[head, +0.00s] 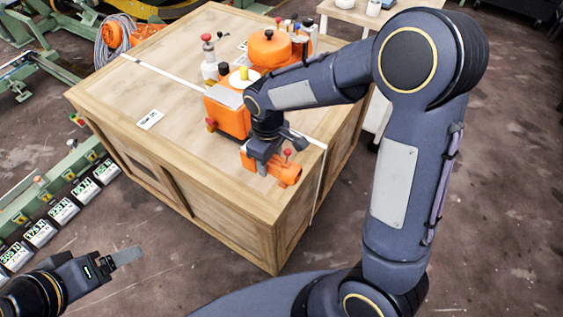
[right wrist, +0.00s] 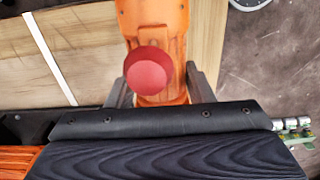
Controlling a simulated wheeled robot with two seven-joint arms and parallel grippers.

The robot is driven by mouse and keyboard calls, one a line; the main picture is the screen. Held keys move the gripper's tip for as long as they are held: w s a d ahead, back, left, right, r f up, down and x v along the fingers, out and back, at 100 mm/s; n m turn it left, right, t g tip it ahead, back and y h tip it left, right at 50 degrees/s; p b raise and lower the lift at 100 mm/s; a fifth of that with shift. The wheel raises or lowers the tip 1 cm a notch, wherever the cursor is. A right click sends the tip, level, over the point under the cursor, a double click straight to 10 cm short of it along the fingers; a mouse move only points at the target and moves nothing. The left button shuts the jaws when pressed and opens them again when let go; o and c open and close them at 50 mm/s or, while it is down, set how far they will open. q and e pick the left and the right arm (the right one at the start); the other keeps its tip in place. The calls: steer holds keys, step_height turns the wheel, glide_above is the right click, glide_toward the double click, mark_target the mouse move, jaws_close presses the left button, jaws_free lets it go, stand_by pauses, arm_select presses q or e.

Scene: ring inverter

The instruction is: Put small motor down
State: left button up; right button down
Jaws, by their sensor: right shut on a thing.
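The small motor (head: 287,173) is an orange cylinder with a red knob on top. It is at the front right part of the wooden crate's top, near the edge. My right gripper (head: 262,160) is shut on it from above. In the right wrist view the motor (right wrist: 160,75) sits between the two fingers of the gripper (right wrist: 160,88), its red knob facing the camera. I cannot tell whether the motor touches the crate top. My left gripper (head: 125,257) is at the lower left, away from the crate, and its jaw state is unclear.
The wooden crate (head: 190,160) has a white line across its top and a small label (head: 150,120). A larger orange machine (head: 228,112) with bottles and knobs stands just behind the small motor. Green equipment with number displays (head: 62,210) lies at left.

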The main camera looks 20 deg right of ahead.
steer(key=w+f, duration=0.1)
steer(key=f, duration=0.1)
steer(key=w+a+f, duration=0.1)
steer(key=w, duration=0.1)
steer(key=shift+f, duration=1.75)
steer(key=shift+f+b, duration=0.1)
steer(key=shift+b, duration=0.2)
steer(key=c, duration=0.7)
jaws_free()
steer(key=shift+f, duration=0.1)
